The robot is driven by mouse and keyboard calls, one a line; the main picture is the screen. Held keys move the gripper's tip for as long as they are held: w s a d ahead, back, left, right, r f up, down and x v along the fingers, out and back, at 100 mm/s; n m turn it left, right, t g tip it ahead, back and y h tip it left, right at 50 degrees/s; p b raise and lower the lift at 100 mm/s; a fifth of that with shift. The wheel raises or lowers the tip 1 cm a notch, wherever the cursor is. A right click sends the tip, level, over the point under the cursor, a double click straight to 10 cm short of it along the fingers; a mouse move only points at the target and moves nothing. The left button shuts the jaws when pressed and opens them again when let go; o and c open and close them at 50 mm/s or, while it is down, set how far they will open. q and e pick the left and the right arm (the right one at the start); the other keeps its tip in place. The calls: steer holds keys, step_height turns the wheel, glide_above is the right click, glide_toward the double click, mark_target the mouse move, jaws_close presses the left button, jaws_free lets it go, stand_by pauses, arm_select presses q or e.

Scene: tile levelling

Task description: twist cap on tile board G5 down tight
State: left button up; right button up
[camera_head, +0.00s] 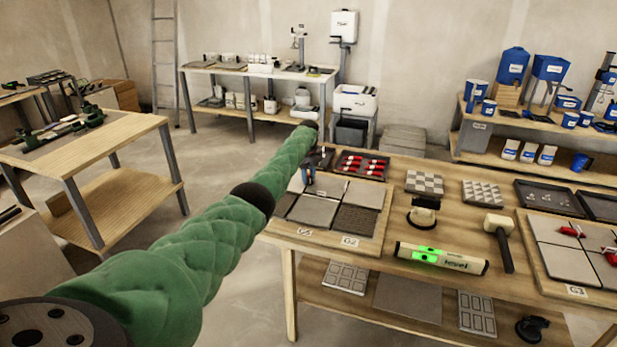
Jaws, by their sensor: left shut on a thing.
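The tile board (375,246) with grey tiles lies on the near left of the wooden bench; its front labels look like G5 (304,231) and G2 (350,241). My left gripper (309,173) is small and far off at the end of my green-sleeved arm, over the board's back left tiles. It is shut on a small blue piece (309,181), which looks like the cap and is mostly hidden by the jaws. I cannot tell how far down the cap sits. My right gripper is not in view.
A dark tray with red caps (362,165) stands just behind the board. A green-lit level (441,258), a mallet (499,234) and tile samples (424,182) lie to the right. Another tile board (577,291) with red pieces is at the far right.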

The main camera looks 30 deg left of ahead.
arm_select(q)
steer(key=shift+r, duration=0.15)
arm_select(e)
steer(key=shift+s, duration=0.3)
arm_select(q)
steer(key=o, duration=0.8)
steer(key=shift+c, duration=0.2)
steer(key=shift+o, duration=1.1)
steer(key=shift+r, duration=0.45)
step_height(320, 180, up, 7)
steer(key=shift+f+b, duration=0.2)
steer(key=shift+b, duration=0.65)
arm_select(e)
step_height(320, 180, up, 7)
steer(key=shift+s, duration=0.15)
